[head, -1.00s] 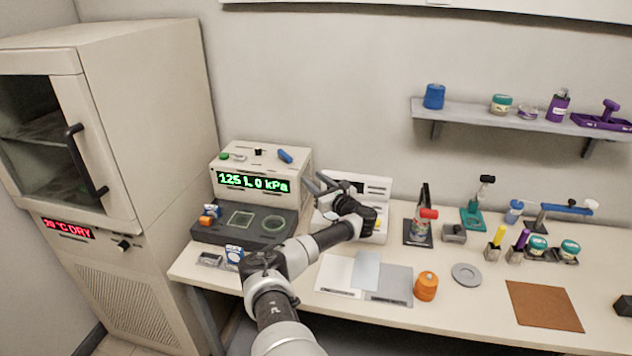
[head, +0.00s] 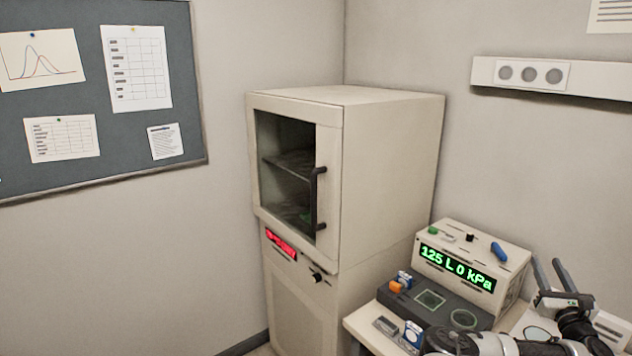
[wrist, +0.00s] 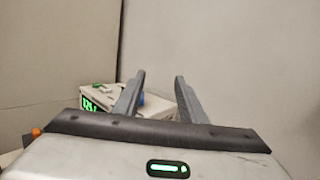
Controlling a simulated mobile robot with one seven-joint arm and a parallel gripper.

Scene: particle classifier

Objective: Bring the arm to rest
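My gripper (head: 550,275) is at the lower right of the head view, raised in front of the wall beside the particle classifier box. Its two grey fingers stand apart with nothing between them. In the wrist view my gripper (wrist: 158,85) points at the bare wall, fingers spread and empty. The classifier box (head: 510,257) has a green display reading about 125 L and 0 kPa. It also shows behind the left finger in the wrist view (wrist: 100,90). My arm's forearm is cut off by the bottom edge of the head view.
A beige drying cabinet (head: 395,170) with a closed glass door stands left of the bench. A dark base unit (head: 455,310) sits before the box, with small orange and blue items on it. A pinboard (head: 75,150) hangs on the left wall. A socket strip (head: 490,72) is above the bench.

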